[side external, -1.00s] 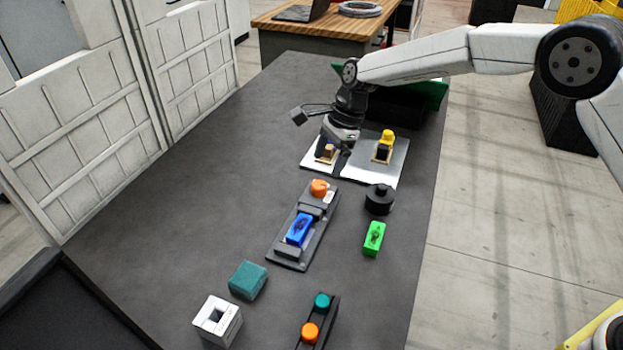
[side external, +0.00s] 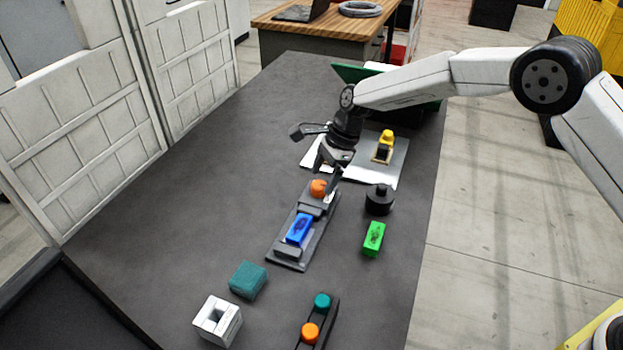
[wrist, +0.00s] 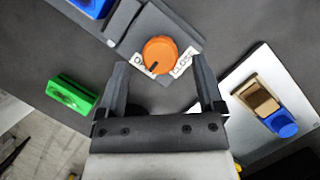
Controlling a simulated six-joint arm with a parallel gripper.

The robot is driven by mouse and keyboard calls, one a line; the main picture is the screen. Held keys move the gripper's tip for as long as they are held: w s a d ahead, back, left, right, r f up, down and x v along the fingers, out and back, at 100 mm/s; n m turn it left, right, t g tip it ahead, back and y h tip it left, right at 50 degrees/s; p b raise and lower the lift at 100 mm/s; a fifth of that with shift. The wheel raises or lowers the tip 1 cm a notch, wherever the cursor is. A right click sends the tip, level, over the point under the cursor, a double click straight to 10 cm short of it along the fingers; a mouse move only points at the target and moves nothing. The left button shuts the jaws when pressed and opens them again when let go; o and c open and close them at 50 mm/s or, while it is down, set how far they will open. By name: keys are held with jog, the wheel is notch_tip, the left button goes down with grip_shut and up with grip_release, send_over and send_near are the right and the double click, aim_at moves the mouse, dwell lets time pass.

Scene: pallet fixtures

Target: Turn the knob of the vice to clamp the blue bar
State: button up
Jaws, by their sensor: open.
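The vice (side external: 282,255) is a dark grey fixture on the table, with the blue bar (side external: 300,229) lying between its jaws. Its orange knob (side external: 318,187) is at the far end, and it shows in the wrist view (wrist: 160,54) between two white labels; the right one reads like "CLOSE". My gripper (side external: 326,177) is just above the knob in the side view. In the wrist view my open gripper (wrist: 162,72) has one finger on each side of the knob, with nothing held. I cannot tell how far the fingertips are above it. The blue bar (wrist: 93,5) is partly cut off there.
A green block (side external: 374,239) and a black round part (side external: 380,200) are right of the vice. A teal block (side external: 248,280), a white block (side external: 218,320) and a two-button box (side external: 318,325) stand in front.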

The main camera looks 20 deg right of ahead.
jog(key=shift+x, duration=1.05)
grip_shut()
